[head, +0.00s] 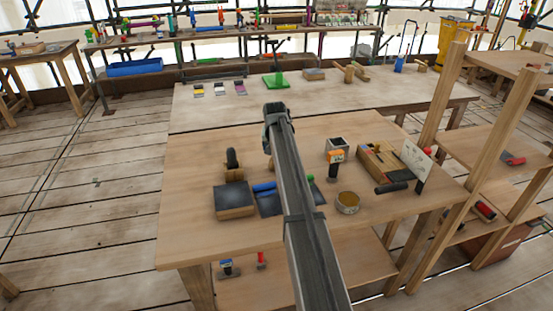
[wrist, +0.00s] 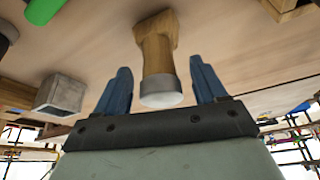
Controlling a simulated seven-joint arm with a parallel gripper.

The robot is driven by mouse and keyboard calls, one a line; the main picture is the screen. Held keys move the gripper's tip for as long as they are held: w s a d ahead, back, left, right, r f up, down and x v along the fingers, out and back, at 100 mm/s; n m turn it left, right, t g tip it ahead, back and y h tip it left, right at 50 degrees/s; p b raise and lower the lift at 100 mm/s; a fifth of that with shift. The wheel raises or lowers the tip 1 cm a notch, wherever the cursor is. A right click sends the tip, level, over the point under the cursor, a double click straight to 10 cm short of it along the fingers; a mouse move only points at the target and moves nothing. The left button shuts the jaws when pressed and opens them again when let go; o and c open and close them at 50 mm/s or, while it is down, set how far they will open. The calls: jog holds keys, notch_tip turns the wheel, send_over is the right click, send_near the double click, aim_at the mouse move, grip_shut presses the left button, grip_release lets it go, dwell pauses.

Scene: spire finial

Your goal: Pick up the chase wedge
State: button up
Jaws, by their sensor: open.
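The chase wedge (wrist: 158,55) shows in the wrist view as a pale wooden tool with a grey metal band and whitish end face. Its banded end points toward my gripper, and its wider wooden end is at the bench top. My gripper (wrist: 160,75) is open, with one blue finger on each side of the wedge. Gaps show between the fingers and the wedge, so it is not gripped. In the head view my arm covers this spot, and I cannot make out the wedge or the fingers there.
On the bench (head: 190,215), a grey open box (wrist: 60,95) stands beside the gripper. The bench's left side is clear.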

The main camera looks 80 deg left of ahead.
jog(key=shift+a+f, duration=0.1)
jog(key=shift+f, duration=0.1)
jog(key=c, duration=1.2)
